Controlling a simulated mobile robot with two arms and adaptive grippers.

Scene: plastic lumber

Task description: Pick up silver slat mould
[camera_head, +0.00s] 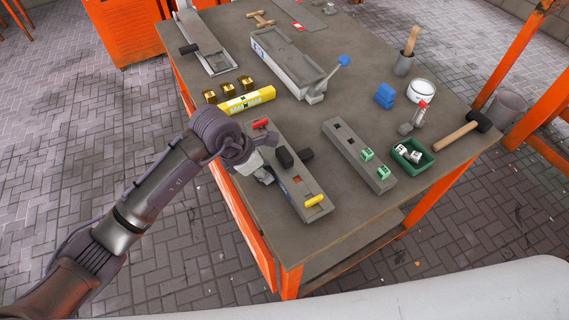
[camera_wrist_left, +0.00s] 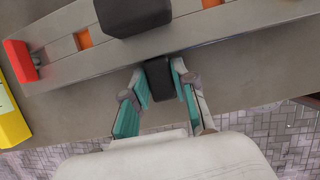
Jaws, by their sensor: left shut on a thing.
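The silver slat mould (camera_head: 312,191) is a long grey bar lying on the table near its left front edge. It has a red clip at one end, a yellow clip at the other, orange windows and a black block on top. The left wrist view shows its side wall (camera_wrist_left: 215,45) across the top. My left gripper (camera_head: 264,172) is at its left long side. In the left wrist view, the two teal-padded fingers (camera_wrist_left: 157,76) are shut on a black side handle (camera_wrist_left: 160,82) of the mould. The head view hides this handle behind the gripper. My right gripper is not in view.
A yellow level (camera_head: 248,101) and brass cubes (camera_head: 227,90) lie behind. A green tray (camera_head: 421,164), a mallet (camera_head: 458,135) and a blue-knobbed mould (camera_head: 285,60) occupy the table (camera_head: 262,292).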

